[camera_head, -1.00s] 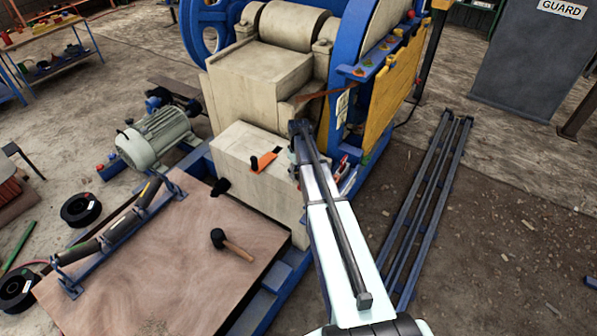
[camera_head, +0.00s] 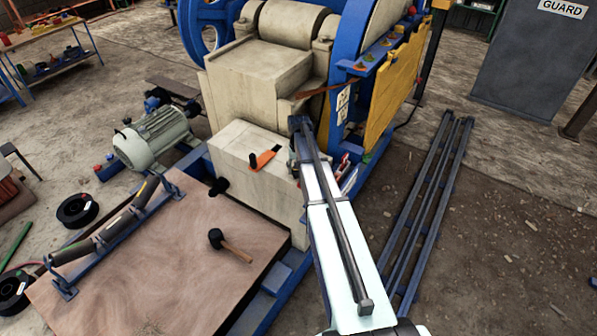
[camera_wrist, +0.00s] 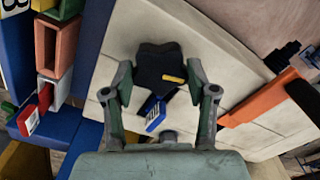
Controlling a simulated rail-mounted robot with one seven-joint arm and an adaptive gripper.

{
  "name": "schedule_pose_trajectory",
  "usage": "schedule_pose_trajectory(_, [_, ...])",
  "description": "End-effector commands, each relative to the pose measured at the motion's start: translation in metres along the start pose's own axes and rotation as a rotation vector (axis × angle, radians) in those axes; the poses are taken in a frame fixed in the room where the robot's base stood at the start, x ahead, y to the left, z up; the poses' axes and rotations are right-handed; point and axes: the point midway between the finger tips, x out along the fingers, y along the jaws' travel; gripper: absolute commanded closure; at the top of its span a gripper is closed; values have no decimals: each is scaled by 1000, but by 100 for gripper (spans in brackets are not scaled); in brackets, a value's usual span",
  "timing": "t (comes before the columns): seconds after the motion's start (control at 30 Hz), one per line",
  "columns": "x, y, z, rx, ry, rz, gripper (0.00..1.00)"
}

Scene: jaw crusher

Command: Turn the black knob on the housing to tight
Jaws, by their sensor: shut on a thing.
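The black knob (camera_wrist: 158,66) is star-shaped with a yellow mark and shows in the wrist view, in front of the pale housing (camera_wrist: 225,50). My gripper (camera_wrist: 166,84) has one finger on each side of the knob and is shut on it. In the head view the housing (camera_head: 245,170) is the pale block below the crusher's body. My arm reaches to its right side there and hides the knob. The yellow mark points to the right in the wrist view. I cannot read a tight mark.
An orange lever (camera_head: 263,159) sits on the housing top; it also shows close to my right finger in the wrist view (camera_wrist: 254,100). A blue tag with a white label (camera_wrist: 153,112) lies between my fingers. A mallet (camera_head: 230,245) rests on the wooden board (camera_head: 150,270). Long rails (camera_head: 430,200) lie right.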

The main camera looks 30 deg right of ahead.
Motion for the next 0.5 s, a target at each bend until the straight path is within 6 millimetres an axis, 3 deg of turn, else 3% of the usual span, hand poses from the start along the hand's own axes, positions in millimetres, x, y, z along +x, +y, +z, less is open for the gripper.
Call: schedule_pose_trajectory(0.5, [1,1,0,478,0,0,78])
